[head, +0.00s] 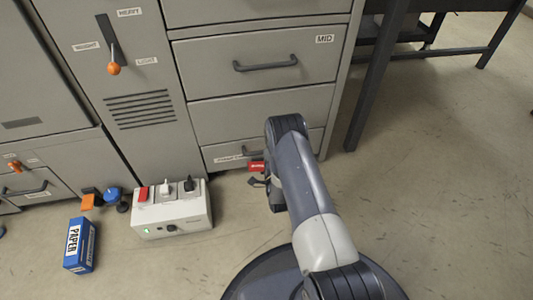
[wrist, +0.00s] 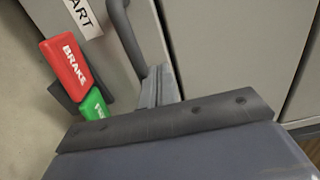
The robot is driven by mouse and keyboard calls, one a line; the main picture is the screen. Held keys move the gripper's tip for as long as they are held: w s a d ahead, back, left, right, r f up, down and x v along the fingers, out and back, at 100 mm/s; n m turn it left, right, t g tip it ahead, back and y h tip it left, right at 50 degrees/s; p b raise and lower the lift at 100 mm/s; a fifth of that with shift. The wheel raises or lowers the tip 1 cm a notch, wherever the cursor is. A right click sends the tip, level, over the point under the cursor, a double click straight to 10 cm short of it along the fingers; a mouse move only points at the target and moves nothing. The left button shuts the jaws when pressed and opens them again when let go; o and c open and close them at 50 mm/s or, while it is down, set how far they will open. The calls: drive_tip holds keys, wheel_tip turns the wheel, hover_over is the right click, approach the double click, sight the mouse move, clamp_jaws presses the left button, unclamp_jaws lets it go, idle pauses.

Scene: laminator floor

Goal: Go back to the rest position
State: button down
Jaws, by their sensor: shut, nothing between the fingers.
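My arm reaches forward from the bottom of the head view and bends down in front of the grey drawer cabinet (head: 260,68). My gripper (head: 257,182) is at its low end, close to the floor. It is small and partly hidden by the arm, and it is shut with nothing held. A red pedal marked BRAKE (wrist: 70,62) shows in the wrist view, with a green pedal (wrist: 95,105) beside it. The red pedal also shows next to my gripper in the head view (head: 257,166). I cannot tell whether my gripper touches either pedal.
A white power box (head: 172,215) with red, white and black switches stands left of my arm. A blue PAPER box (head: 79,246) lies farther left. A lever with an orange knob (head: 114,68) is on the cabinet panel. A dark table leg (head: 375,90) stands right. Floor at right is clear.

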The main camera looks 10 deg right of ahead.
drive_tip(key=s+p, duration=0.2)
drive_tip(key=s, duration=0.6)
drive_tip(key=shift+s+p, duration=0.2)
drive_tip(key=shift+p, duration=0.1)
